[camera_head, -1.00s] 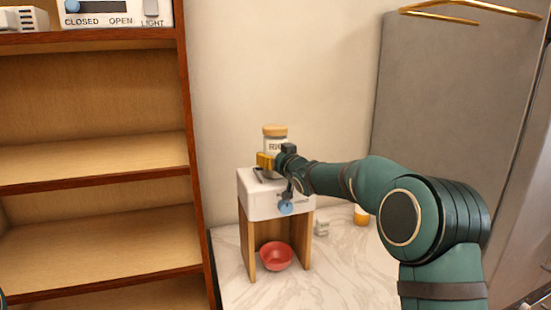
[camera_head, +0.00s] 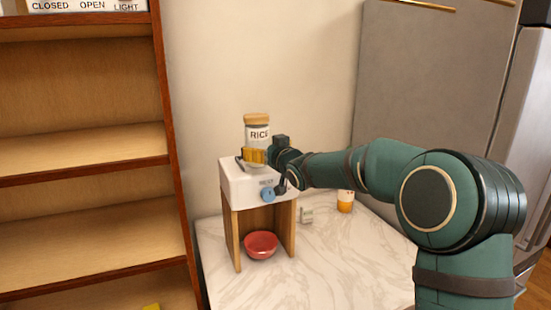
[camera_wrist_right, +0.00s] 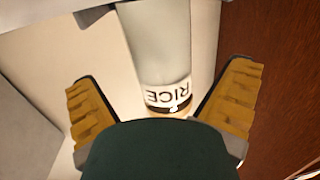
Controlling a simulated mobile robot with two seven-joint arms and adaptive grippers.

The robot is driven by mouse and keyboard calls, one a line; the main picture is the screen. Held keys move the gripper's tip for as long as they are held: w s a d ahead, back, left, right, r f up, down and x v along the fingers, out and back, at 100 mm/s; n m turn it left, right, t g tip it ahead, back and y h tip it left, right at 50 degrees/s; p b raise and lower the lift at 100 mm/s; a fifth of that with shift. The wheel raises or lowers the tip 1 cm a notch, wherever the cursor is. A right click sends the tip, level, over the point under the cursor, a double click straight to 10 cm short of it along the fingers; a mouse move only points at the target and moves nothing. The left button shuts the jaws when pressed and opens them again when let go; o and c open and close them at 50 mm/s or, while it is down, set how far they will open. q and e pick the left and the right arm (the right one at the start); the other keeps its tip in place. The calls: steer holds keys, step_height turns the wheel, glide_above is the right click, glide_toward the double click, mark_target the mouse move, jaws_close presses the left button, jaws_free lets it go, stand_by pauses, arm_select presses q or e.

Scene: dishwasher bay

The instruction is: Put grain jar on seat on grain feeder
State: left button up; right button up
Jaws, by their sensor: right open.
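The grain jar (camera_head: 258,133), clear with a tan lid and a RICE label, is upright at the top of the grain feeder (camera_head: 238,187). The feeder has a white top on wooden legs and a blue knob. My right gripper (camera_head: 254,157) is at the jar's lower part, with its yellow fingers hiding the base, so I cannot tell how it meets the seat. In the right wrist view the jar (camera_wrist_right: 160,50) lies between the open fingers (camera_wrist_right: 160,76), with gaps on both sides. A yellow tip (camera_head: 151,307) at the bottom edge may be my left gripper.
A red bowl (camera_head: 261,245) sits between the feeder's legs on the marble counter (camera_head: 330,265). A small white item (camera_head: 306,215) and an orange-and-white container (camera_head: 345,201) stand to the right. A wooden shelf unit (camera_head: 172,150) is on the left, and a grey fridge-like panel (camera_head: 420,90) at the right.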

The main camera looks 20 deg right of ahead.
steer(key=s+d, duration=0.1)
steer(key=s, duration=0.5)
steer(key=shift+s+b, duration=0.35)
steer(key=shift+b, duration=0.05)
